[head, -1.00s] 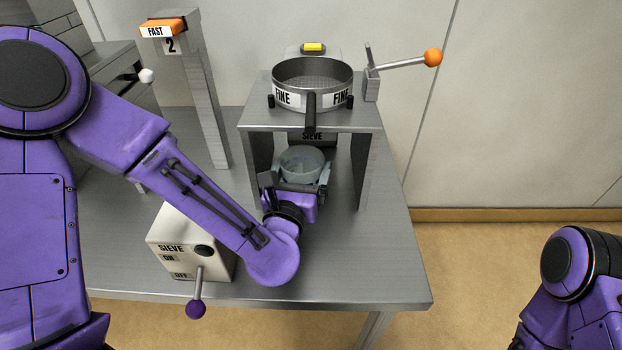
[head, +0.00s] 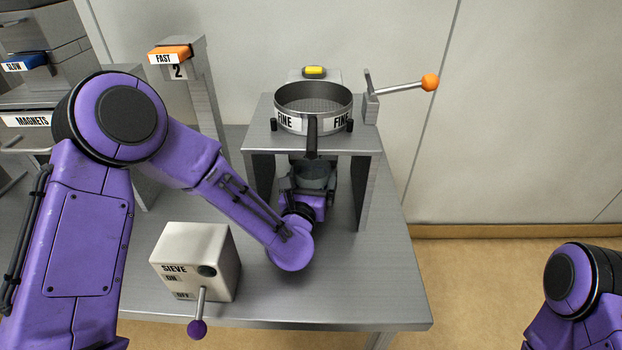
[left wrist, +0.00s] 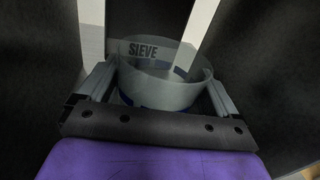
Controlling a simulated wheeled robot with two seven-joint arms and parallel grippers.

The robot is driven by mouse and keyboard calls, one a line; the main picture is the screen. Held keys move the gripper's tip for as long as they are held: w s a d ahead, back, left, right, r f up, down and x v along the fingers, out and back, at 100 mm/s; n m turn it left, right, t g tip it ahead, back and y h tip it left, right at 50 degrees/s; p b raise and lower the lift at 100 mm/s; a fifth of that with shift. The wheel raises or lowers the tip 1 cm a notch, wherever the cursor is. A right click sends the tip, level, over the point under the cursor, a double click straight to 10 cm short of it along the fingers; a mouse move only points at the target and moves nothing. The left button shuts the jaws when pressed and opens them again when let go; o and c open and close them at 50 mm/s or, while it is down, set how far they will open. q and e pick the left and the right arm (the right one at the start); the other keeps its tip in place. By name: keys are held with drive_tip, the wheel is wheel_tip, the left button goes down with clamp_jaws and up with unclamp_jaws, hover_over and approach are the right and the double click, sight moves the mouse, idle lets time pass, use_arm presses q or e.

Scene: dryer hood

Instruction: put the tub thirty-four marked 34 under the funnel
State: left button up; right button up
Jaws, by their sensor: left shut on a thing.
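A clear round tub (head: 316,175) is under the sieve stand, partly hidden by the stand's top and the pan handle. My left gripper (head: 312,183) is shut on the tub, its two fingers on either side. In the left wrist view the tub (left wrist: 165,85) sits between the fingers, with a SIEVE label (left wrist: 143,50) showing behind it. I cannot read a number 34 on it. No funnel is clearly seen under the stand. My right arm shows at the lower right, but its gripper is outside the view.
The stand (head: 262,132) carries a round sieve pan (head: 313,107) marked FINE. An orange-knobbed lever (head: 429,83) is at its right. A SIEVE switch box (head: 195,260) stands near the table's front. A FAST post (head: 205,85) stands at the back left. The table's right front is clear.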

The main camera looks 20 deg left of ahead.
use_arm(q)
drive_tip(key=o, duration=0.8)
drive_tip(key=shift+f, duration=0.1)
drive_tip(key=shift+r+p, duration=0.3)
drive_tip(key=shift+p, duration=0.1)
drive_tip(key=s, duration=0.7)
drive_tip(key=s+d+b, duration=0.1)
drive_tip(key=s, duration=0.2)
drive_tip(key=shift+s, duration=0.35)
drive_tip(key=shift+s+f, duration=0.1)
drive_tip(key=shift+s, duration=0.55)
